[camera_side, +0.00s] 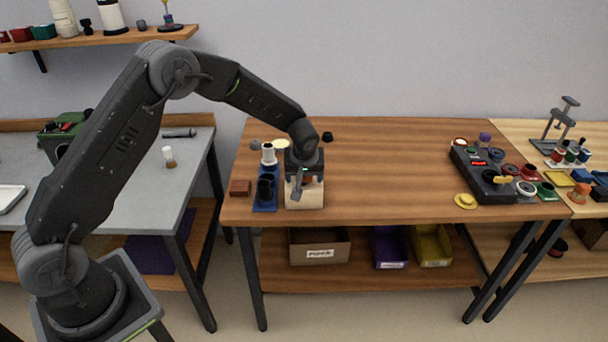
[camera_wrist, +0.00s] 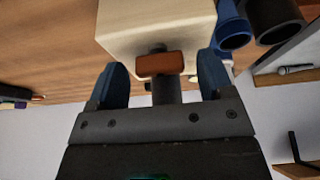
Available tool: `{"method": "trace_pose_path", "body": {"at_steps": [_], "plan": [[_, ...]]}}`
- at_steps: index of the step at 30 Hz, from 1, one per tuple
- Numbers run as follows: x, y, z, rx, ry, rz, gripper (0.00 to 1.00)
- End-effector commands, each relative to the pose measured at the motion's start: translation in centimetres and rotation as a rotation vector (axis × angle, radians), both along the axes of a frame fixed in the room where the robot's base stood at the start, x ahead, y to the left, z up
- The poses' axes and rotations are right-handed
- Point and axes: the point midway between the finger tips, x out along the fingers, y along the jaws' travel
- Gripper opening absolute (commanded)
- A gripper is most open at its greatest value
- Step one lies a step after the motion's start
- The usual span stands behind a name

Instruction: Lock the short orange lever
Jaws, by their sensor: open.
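A pale cream block (camera_wrist: 150,25) stands on the wooden table, and it also shows in the side view (camera_side: 304,196). A short orange-brown lever (camera_wrist: 160,64) sticks out from the block on a dark stem. My gripper (camera_wrist: 161,78) is open, with one blue finger on each side of the lever and gaps between. In the side view my gripper (camera_side: 301,180) points down over the block and hides its upper part. The lever cannot be made out there.
Left of the block, a blue holder (camera_side: 264,206) carries black and white cylinders, close to my gripper. A red-brown block (camera_side: 240,187) lies further left. A dark box with a red display (camera_side: 483,163) stands at the right. The table's middle is clear.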

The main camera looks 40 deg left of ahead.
Motion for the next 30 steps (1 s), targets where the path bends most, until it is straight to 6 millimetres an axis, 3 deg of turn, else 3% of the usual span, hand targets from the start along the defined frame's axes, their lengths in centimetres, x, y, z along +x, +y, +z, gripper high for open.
{"method": "trace_pose_path", "body": {"at_steps": [2, 16, 30], "plan": [[-0.01, -0.01, 0.02, 0.0, 0.0, 0.0, 0.71], [-0.02, -0.02, 0.04, 0.0, 0.0, 0.0, 0.26], [-0.09, 0.11, 0.0, 0.0, 0.001, -0.234, 0.25]]}}
